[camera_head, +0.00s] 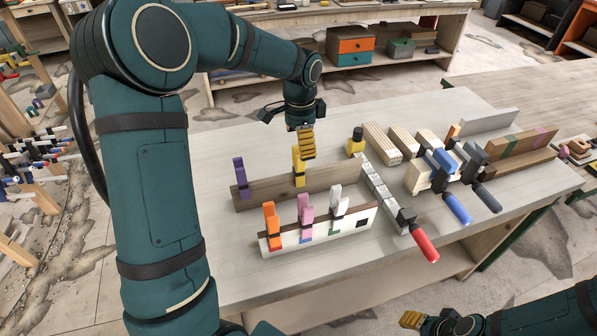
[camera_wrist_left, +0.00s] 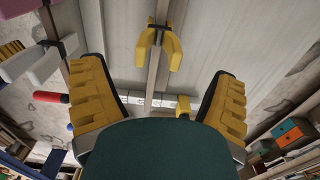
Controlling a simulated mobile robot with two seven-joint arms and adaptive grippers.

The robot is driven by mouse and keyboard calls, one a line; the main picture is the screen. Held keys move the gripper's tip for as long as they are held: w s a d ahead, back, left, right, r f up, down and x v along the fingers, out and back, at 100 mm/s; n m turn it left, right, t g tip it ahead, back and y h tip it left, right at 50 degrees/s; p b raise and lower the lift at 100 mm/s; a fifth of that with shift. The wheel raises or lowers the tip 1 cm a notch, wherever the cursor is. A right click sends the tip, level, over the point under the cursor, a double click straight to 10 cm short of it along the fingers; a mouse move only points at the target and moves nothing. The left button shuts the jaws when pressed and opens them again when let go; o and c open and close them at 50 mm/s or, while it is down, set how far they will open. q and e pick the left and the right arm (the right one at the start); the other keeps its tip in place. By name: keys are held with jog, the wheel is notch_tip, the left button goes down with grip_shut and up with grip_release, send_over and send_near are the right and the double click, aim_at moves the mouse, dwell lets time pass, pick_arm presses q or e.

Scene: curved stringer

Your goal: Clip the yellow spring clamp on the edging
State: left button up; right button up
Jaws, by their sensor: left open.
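The yellow spring clamp (camera_head: 299,168) stands upright on the top edge of a long brown board (camera_head: 330,181) lying on edge on the bench. In the left wrist view the clamp (camera_wrist_left: 158,45) straddles this thin board (camera_wrist_left: 155,75), one leg on each side. My left gripper (camera_head: 306,146) points down just above and slightly right of the clamp. Its yellow fingers (camera_wrist_left: 157,75) are wide apart and empty, and the clamp is clear of both. Which part is the edging, I cannot tell. My right gripper (camera_head: 411,320) shows only partly at the lower right.
A purple clamp (camera_head: 240,178) sits on the board's left end. A white board (camera_head: 320,229) in front carries orange, pink and white clamps. Bar clamps with red (camera_head: 425,246) and blue (camera_head: 458,208) handles lie right, near wooden blocks (camera_head: 402,143). The bench's back left is clear.

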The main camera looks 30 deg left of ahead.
aim_at(299, 167)
pick_arm(q)
jog(key=shift+d+f, duration=0.15)
jog(key=shift+f, duration=2.6)
jog(key=c, duration=1.4)
